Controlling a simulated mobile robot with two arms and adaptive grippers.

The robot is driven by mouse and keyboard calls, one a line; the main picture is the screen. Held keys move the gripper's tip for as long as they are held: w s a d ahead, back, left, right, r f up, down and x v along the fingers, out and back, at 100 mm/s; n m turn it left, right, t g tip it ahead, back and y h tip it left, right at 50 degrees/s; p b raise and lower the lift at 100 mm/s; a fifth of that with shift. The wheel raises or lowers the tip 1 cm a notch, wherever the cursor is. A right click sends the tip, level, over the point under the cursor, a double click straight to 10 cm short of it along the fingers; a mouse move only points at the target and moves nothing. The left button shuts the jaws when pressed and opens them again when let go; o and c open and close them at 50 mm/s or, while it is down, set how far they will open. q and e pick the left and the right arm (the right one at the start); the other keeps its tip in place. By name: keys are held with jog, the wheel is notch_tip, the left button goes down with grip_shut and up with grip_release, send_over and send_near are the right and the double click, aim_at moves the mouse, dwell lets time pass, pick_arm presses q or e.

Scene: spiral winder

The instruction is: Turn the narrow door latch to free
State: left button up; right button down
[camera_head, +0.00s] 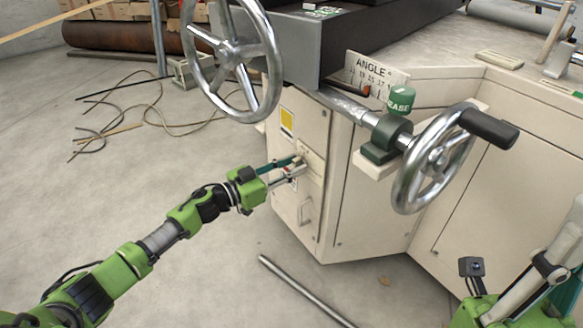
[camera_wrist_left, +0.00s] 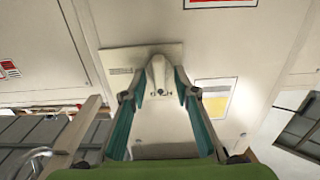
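The narrow door (camera_head: 312,125) is a pale cream panel on the corner of the machine, with a yellow label. My left gripper (camera_head: 291,170) reaches the door at latch height and partly hides the latch in the head view. In the left wrist view its teal-padded fingers (camera_wrist_left: 160,84) are spread on both sides of the latch. The latch stands between the fingertips; firm contact cannot be made out.
A spoked handwheel (camera_head: 232,50) hangs above the door. A second handwheel (camera_head: 432,160) with a dark grip sticks out to the right. A metal bar (camera_head: 303,290) lies on the floor below, and loose cables (camera_head: 150,108) lie at left.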

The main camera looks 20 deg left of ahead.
pick_arm(q)
grip_shut()
